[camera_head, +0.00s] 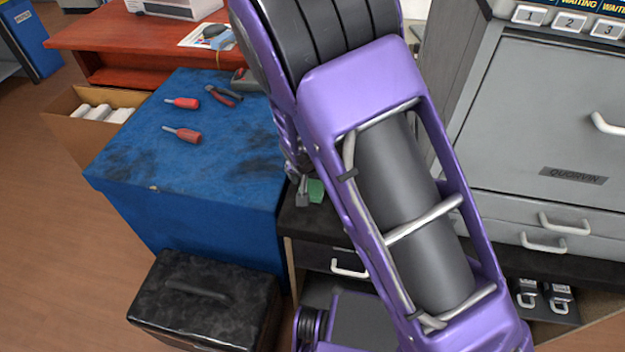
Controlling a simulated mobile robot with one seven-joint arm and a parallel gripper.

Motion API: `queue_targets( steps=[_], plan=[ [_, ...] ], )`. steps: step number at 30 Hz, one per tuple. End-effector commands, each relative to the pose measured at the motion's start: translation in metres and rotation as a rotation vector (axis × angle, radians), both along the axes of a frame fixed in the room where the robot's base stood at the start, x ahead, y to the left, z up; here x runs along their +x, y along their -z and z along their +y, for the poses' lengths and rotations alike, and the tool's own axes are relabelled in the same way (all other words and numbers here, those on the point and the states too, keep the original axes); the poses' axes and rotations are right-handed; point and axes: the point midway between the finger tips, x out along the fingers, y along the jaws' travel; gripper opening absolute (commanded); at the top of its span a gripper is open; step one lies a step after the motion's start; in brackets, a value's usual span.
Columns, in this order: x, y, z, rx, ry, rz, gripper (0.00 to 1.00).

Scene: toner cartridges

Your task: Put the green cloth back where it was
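A small patch of green (316,190), likely the green cloth, shows at the left edge of my purple arm. It is just above or on the dark top of a low cabinet (306,228); I cannot tell whether it touches. Most of it is hidden behind my arm. A small grey part of what looks like my gripper (303,192) is right beside the green patch, on its left. The fingers are too small and covered to tell whether they are open or hold the cloth.
A blue workbench (190,225) bears two red screwdrivers (182,103) (182,134) and pliers (224,96). A black toolbox (203,300) stands on the floor in front. A large grey machine (540,120) fills the right. A red desk (125,35) and cardboard box (62,125) are behind.

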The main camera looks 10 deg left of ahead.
Motion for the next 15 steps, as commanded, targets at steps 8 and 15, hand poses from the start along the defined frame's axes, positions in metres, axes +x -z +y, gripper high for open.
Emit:
queue_targets(
  steps=[8,15],
  plan=[
    [-0.001,-0.008,0.0,0.001,-0.001,-0.001,1.0],
    [-0.019,-0.051,0.001,0.002,-0.002,-0.002,1.0]
  ],
)
